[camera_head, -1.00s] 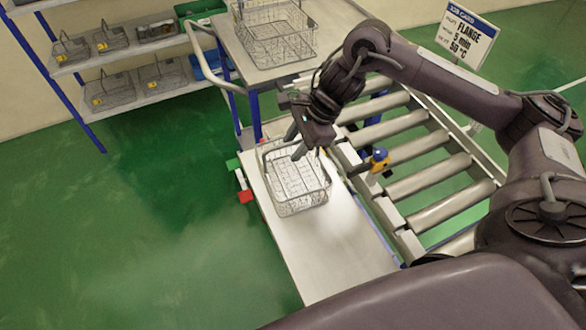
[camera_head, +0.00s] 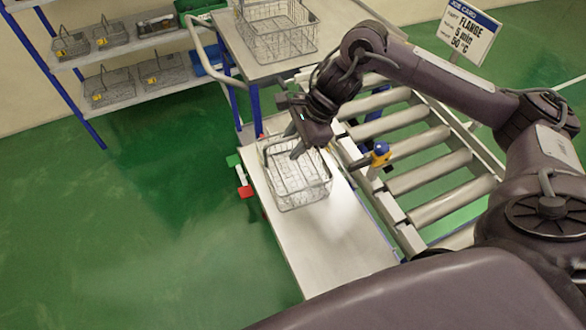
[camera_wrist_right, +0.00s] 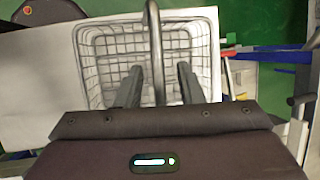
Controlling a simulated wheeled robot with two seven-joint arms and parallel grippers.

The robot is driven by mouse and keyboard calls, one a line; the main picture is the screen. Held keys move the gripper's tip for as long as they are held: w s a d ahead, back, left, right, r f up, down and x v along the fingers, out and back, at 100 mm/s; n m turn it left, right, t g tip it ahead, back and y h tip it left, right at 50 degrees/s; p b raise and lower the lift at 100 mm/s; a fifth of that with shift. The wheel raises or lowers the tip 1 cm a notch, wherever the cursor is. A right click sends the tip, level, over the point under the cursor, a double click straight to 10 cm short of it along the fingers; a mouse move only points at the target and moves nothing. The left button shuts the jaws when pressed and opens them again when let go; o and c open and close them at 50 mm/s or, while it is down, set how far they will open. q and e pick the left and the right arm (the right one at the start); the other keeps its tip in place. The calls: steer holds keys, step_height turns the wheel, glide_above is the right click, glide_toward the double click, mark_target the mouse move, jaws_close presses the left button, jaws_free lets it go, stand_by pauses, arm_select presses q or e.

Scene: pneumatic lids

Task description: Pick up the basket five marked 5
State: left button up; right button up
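A wire basket (camera_head: 308,188) stands on a pale bench top (camera_head: 335,250) below my right gripper (camera_head: 294,145). No number mark is readable on it, so I cannot tell whether it is basket five. In the right wrist view the basket (camera_wrist_right: 92,62) lies under the fingers, and its raised handle (camera_wrist_right: 155,40) passes between them. The right gripper (camera_wrist_right: 160,75) is open, with one finger on each side of the handle and gaps beside it. My left gripper is not in view.
A roller conveyor (camera_head: 415,145) with a blue-and-yellow device (camera_head: 380,157) adjoins the bench on the right. Another wire basket (camera_head: 275,32) stands on a table behind. A shelf at far left holds several smaller baskets (camera_head: 108,85). A job card sign (camera_head: 468,33) stands at upper right.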

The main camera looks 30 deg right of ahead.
stand_by(0.4)
jaws_close()
